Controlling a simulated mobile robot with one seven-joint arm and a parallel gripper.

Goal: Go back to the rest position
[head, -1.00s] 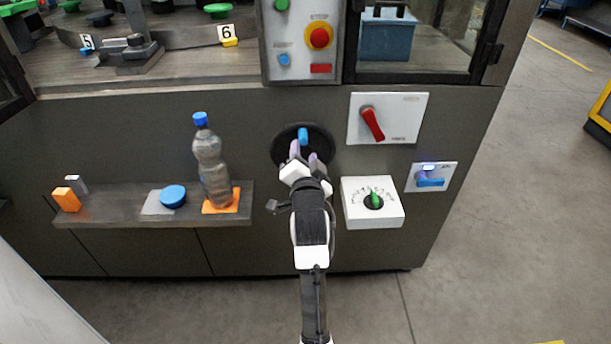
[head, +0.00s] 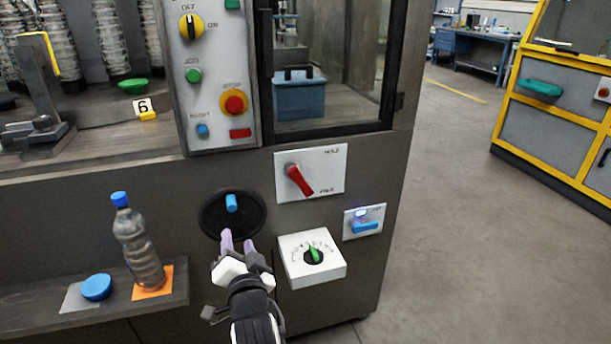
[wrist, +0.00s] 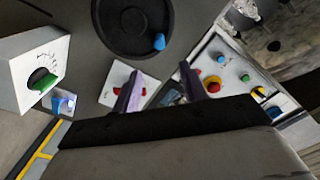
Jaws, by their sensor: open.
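My gripper (head: 238,243) is in front of the machine's dark panel, just below the round black dial (head: 219,222) with its blue knob (head: 231,203). Its two lilac fingers are apart with nothing between them. In the wrist view the fingers of my gripper (wrist: 170,92) point at the panel, and the black dial (wrist: 110,20) with its blue knob (wrist: 159,42) lies beyond them. The gripper appears apart from the dial.
A white box with a green knob (head: 314,254) juts out right of my gripper. A red lever (head: 299,179) and a blue-lit switch (head: 365,226) are on the panel. A bottle (head: 137,245) and blue cap (head: 96,287) stand on the left shelf. Open floor (head: 460,220) lies right.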

